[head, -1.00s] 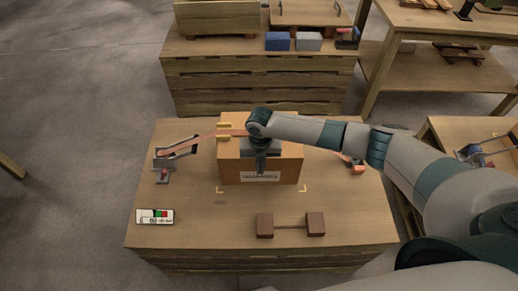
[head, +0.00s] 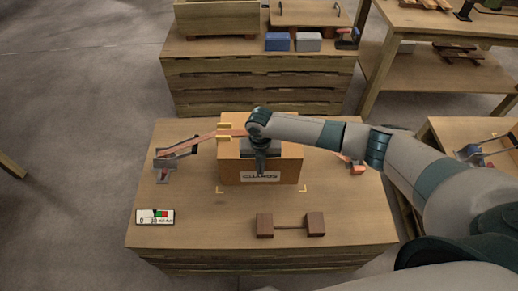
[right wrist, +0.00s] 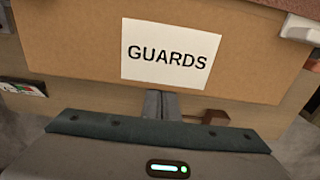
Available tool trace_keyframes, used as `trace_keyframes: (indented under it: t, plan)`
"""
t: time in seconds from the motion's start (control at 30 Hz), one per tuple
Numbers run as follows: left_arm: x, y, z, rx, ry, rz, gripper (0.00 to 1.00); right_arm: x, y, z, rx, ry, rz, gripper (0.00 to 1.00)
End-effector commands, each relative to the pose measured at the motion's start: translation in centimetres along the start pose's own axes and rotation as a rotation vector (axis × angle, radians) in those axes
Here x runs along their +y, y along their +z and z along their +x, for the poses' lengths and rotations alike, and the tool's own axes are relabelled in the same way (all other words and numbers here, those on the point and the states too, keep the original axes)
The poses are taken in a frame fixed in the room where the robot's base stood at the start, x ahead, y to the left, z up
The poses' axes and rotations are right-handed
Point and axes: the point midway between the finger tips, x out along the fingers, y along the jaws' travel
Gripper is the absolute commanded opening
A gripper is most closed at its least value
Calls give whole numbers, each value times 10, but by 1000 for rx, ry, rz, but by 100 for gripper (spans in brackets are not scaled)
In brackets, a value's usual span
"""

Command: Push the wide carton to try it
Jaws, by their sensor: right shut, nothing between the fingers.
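The wide carton (head: 230,170) is a tan box on the wooden table, with a white label (head: 260,177) on its front. In the right wrist view the carton (right wrist: 70,45) fills the upper part, with a white "GUARDS" label (right wrist: 170,54). My right gripper (head: 262,172) points down at the carton's near side and is shut and empty. Its fingers show just below the label in the right wrist view (right wrist: 160,104). I cannot tell whether they touch the carton. My wrist hides part of the carton's top. My left gripper is not in view.
Detectors with orange beams stand left (head: 163,168) and right (head: 356,167) of the carton. A small display (head: 155,216) lies at front left. A brown two-block piece with a bar (head: 290,226) stands in front. Yellow corner marks (head: 305,188) lie near the carton. Table around the display is clear.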

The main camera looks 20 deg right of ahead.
Motion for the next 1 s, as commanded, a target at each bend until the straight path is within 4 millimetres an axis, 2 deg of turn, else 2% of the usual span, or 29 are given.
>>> trace_keyframes:
  t: [0.03, 1.0]
  plan:
    - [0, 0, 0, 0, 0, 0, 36, 0, 4, -2, -9, 1, 2, 0]
    - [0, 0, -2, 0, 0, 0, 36, -1, 10, -5, -16, 3, 5, 0]
